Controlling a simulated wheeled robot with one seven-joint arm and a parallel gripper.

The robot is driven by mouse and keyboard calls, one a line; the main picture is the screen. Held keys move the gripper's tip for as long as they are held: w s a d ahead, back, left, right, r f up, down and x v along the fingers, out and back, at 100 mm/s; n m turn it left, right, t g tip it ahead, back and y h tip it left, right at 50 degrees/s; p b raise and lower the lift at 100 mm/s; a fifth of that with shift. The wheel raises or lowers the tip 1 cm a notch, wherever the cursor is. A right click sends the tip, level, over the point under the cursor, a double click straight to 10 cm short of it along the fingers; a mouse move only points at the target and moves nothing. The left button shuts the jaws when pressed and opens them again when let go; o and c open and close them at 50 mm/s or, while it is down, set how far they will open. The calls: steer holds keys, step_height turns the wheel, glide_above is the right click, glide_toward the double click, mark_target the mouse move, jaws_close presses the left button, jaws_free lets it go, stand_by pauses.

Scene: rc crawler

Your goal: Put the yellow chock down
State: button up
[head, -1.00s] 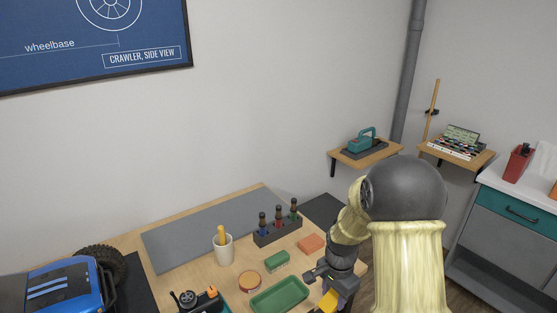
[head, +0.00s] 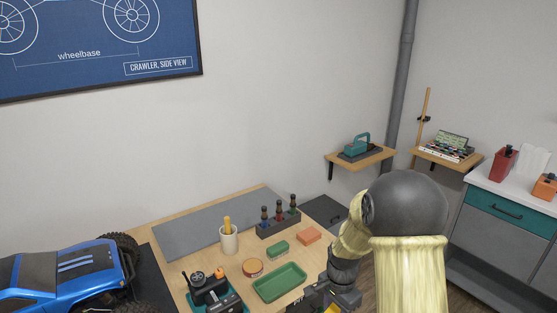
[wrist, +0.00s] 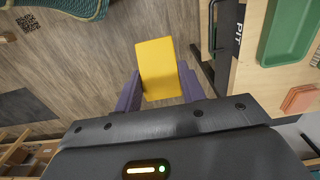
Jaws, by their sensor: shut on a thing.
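The yellow chock (wrist: 160,68) is between the two purple fingers of my gripper (wrist: 160,90) in the wrist view, with wooden floor behind it. My gripper is shut on it. In the head view my gripper (head: 325,303) is at the bottom edge, by the right front side of the workbench (head: 188,262). Only a small yellow bit of the chock (head: 331,309) shows there; the rest is hidden or cut off by the frame.
A blue crawler (head: 75,272) stands at left. The grey mat (head: 190,228) is mostly clear.

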mark_target(337, 309)
steer(key=shift+s+f, duration=0.1)
steer(key=shift+s, duration=0.15)
steer(key=shift+f+n+p, duration=0.15)
steer(key=shift+n+p, duration=0.15)
steer(key=shift+n, duration=0.1)
steer(key=shift+w+d+f+n+p, duration=0.2)
steer(key=shift+w+f+n+p, duration=0.2)
steer(key=shift+f+n, duration=0.25)
steer(key=shift+f+n+p, duration=0.4)
steer(key=shift+f+n, duration=0.2)
steer(key=shift+n, duration=0.05)
step_height(337, 309, down, 7)
steer(key=n+p, duration=0.3)
steer(key=n, duration=0.4)
steer(key=shift+p, duration=0.35)
